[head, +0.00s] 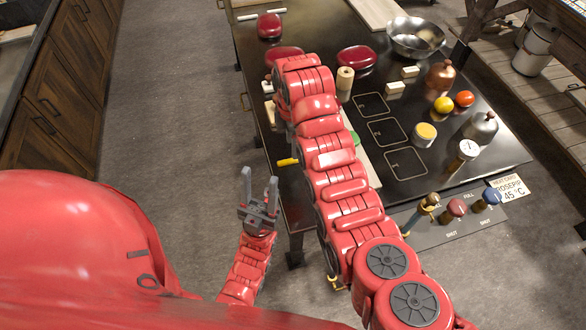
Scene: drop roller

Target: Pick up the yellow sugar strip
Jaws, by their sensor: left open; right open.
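A short yellow piece (287,162), which looks like the end of the yellow sugar strip, shows at the left side of my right arm, near the left edge of the dark table (425,190). The rest of it is hidden behind that arm. My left gripper (259,184) is open and empty, its two grey fingers pointing up the picture. It is apart from the yellow piece, below and to the left of it. My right arm reaches up across the table, and its gripper is hidden behind its own links.
Valve knobs (456,207) line the front edge. Bare floor lies left.

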